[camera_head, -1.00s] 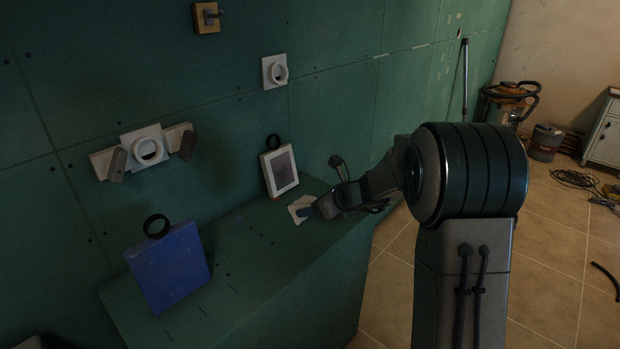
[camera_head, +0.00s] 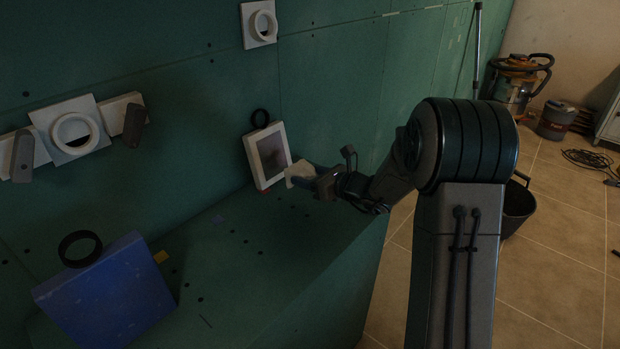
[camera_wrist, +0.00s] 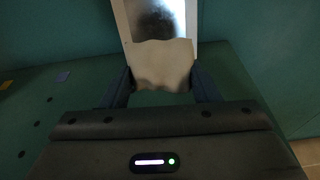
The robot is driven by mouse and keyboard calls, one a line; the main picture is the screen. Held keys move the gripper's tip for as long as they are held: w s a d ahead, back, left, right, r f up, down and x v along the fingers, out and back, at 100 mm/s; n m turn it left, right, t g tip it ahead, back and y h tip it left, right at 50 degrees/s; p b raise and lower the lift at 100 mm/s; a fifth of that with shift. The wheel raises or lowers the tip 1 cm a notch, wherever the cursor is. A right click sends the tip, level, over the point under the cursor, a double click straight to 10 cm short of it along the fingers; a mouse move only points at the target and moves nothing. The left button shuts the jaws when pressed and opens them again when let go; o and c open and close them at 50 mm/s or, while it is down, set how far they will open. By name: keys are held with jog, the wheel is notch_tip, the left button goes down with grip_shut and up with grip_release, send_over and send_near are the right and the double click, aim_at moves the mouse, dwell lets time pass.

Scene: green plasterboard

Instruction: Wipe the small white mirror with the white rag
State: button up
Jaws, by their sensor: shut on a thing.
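The small white mirror (camera_head: 249,150) stands upright on the green ledge against the wall, below a black ring. Its glass carries a dark smudge, which also shows in the wrist view (camera_wrist: 155,22). My gripper (camera_head: 311,180) is shut on the white rag (camera_head: 297,173), just right of the mirror's lower right edge. In the wrist view the rag (camera_wrist: 162,66) spans between the fingers and covers the lower part of the mirror. I cannot tell whether the rag touches the glass.
A blue panel (camera_head: 108,295) with a black ring above it stands on the green ledge (camera_head: 255,265) at left. White fixtures (camera_head: 74,133) are mounted on the wall. A black bucket (camera_head: 516,205) stands on the floor at right. The ledge between panel and mirror is mostly clear.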

jog(key=shift+x, duration=2.9)
jog(key=shift+x, duration=1)
jog(key=shift+r, duration=0.15)
jog(key=shift+w+a+r+p, duration=0.15)
jog(key=shift+r+p, duration=0.3)
jog(key=shift+r, duration=0.45)
jog(key=shift+w+a+r+p, duration=0.1)
jog(key=shift+r+p, duration=0.35)
jog(key=shift+r, duration=0.45)
jog(key=shift+w+a+r+p, duration=0.15)
jog(key=shift+r+p, duration=0.15)
jog(key=shift+r, duration=0.3)
jog(key=shift+w+a+r+p, duration=0.15)
jog(key=shift+r+p, duration=0.2)
jog(key=shift+r, duration=0.25)
jog(key=shift+w+a+r+p, duration=0.1)
jog(key=shift+r+p, duration=0.2)
jog(key=shift+r, duration=0.3)
jog(key=shift+f+b, duration=0.15)
jog(key=shift+b, duration=0.2)
jog(key=shift+s, duration=0.1)
